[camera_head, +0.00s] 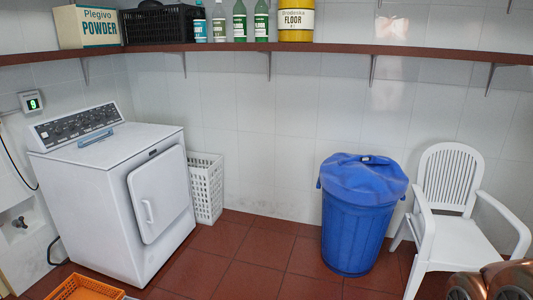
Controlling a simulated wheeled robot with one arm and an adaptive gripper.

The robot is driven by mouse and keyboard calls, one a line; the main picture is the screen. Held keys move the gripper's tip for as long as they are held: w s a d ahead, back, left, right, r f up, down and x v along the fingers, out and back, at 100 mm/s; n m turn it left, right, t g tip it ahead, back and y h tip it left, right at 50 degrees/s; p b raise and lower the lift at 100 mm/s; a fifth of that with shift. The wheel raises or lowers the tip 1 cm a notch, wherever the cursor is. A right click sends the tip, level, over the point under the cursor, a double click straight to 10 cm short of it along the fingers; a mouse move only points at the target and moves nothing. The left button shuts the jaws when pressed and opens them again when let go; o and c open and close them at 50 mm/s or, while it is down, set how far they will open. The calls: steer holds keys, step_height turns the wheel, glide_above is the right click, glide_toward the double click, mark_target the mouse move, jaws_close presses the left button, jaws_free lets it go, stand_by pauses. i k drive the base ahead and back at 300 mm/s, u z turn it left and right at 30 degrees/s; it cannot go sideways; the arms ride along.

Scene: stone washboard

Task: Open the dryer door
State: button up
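The white dryer (105,190) stands at the left against the tiled wall, with a dark control panel on its top rear edge. Its door (160,193) is on the front face, facing right, and looks shut. The door's white handle (148,211) is a short upright bar on the door's lower left side. My gripper is not visible in this view. Copper-coloured rounded shapes show at the bottom right corner; I cannot tell what they are.
A white basket (206,187) stands beside the dryer at the wall. An orange crate (84,288) lies on the floor before the dryer. A blue bin (352,235) and a white chair (456,243) stand right. Red floor tiles (262,248) between are clear. A shelf (330,48) runs above.

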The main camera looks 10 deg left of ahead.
mark_target(159, 189)
steer(key=u, duration=0.45)
steer(key=i, duration=1.65)
steer(key=u, duration=1.75)
steer(key=i, duration=1.25)
steer(key=u, duration=0.75)
